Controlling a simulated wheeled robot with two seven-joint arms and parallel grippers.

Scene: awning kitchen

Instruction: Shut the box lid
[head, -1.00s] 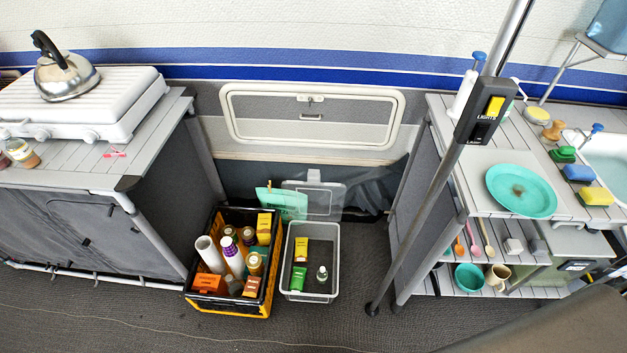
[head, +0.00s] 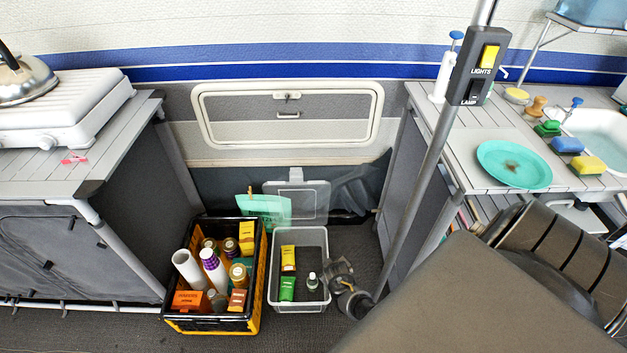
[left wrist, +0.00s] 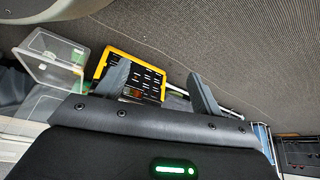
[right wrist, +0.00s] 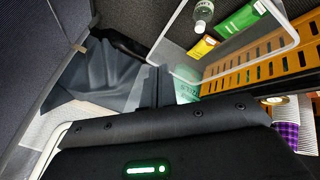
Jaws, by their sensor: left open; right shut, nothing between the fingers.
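A clear plastic box (head: 273,292) stands open on the floor, with a yellow carton, a green packet and a small bottle inside. Its clear lid (head: 312,203) stands raised behind it, near the wall. The box (left wrist: 60,55) also shows in the left wrist view, and its rim (right wrist: 262,55) in the right wrist view. My right gripper (head: 342,270) is low at the box's right side, its fingers (right wrist: 154,72) shut and empty; I cannot tell whether it touches the box. My left gripper (left wrist: 160,80) is open and empty; it is outside the head view.
A black and yellow crate (head: 256,300) full of bottles and cartons stands left of the box. A green bag (head: 265,210) is behind it. A grey pole (head: 412,190) and a shelf unit with a teal plate (head: 514,163) stand to the right. Floor in front is clear.

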